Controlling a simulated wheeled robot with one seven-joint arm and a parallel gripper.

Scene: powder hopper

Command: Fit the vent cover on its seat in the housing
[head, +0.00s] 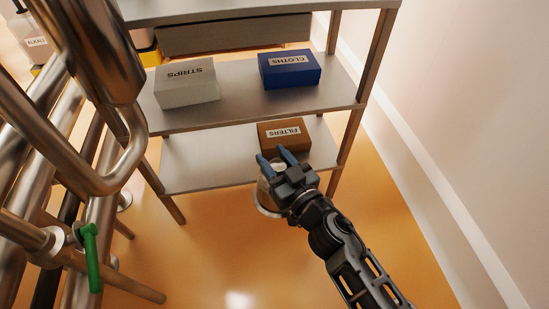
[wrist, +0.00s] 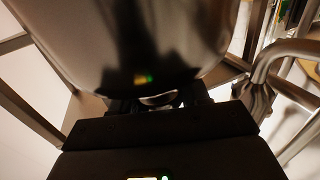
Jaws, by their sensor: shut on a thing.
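My gripper (head: 275,160) is in front of the lower shelf, with its blue fingers pointing up in the head view. It is shut on a shiny round metal piece, which I take to be the vent cover (head: 264,197). Its pale rim shows beside and below the fingers; the gripper hides much of it. In the wrist view the polished, curved cover (wrist: 135,45) fills the upper middle, just beyond the dark gripper body. Its grasped part is mostly in shadow. I cannot make out the seat in the housing in either view.
A shelf rack holds a STRIPS box (head: 187,86), a blue CLOTHS box (head: 290,69) and a brown FILTERS box (head: 284,135) close to my fingers. Metal pipework (head: 95,190) with a green handle (head: 90,258) stands at left. Orange floor (head: 215,255) is clear between.

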